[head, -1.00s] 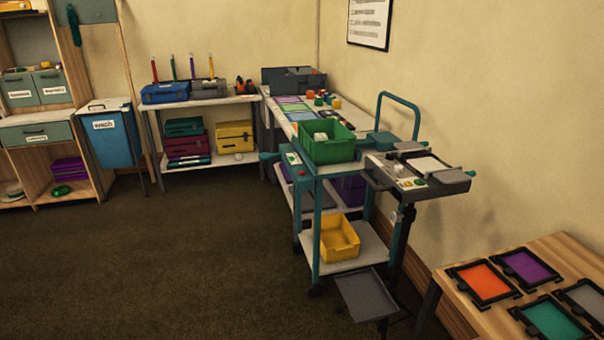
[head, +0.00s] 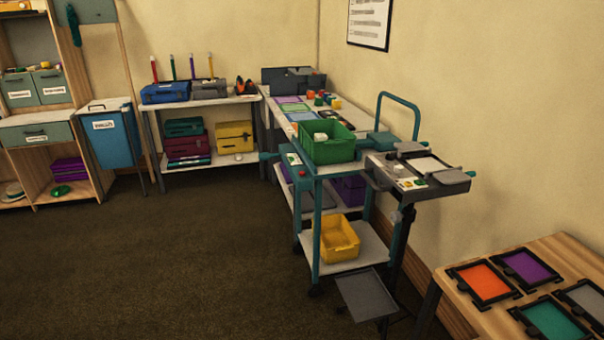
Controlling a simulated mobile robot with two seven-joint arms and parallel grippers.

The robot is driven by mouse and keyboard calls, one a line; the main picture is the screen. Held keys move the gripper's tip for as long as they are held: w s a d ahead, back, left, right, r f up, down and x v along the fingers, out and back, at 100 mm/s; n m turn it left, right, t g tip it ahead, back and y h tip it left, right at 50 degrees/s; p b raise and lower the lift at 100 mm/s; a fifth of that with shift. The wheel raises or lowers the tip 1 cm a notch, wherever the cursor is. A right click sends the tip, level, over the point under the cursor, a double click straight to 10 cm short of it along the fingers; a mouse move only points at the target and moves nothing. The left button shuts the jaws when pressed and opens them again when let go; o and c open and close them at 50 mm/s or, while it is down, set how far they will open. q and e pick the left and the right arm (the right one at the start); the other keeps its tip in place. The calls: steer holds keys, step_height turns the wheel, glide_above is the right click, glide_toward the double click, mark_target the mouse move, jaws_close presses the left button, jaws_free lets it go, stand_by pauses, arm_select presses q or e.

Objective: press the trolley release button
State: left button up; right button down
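The teal trolley (head: 315,235) stands right of centre in the head view, beside the long white bench. A green bin (head: 328,151) with something white in it sits on its top, and a yellow bin (head: 337,240) sits on its lower shelf. A small red button (head: 302,173) shows at the trolley's near left end, beside a white and green label plate (head: 293,159). The print is too small to read, so I cannot tell for certain that this is the release button. Neither of my grippers is in view.
A grey device on a stand (head: 425,180) adjoins the trolley's right side, with a grey pedal-like plate (head: 365,296) low in front. A wooden table (head: 455,300) with coloured trays is at lower right. The dark carpet (head: 170,260) at left is clear.

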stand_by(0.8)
arm_select(q)
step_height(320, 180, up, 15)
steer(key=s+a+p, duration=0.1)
steer(key=p, duration=1.9)
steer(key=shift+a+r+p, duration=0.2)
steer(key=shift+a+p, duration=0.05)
steer(key=shift+p, duration=0.05)
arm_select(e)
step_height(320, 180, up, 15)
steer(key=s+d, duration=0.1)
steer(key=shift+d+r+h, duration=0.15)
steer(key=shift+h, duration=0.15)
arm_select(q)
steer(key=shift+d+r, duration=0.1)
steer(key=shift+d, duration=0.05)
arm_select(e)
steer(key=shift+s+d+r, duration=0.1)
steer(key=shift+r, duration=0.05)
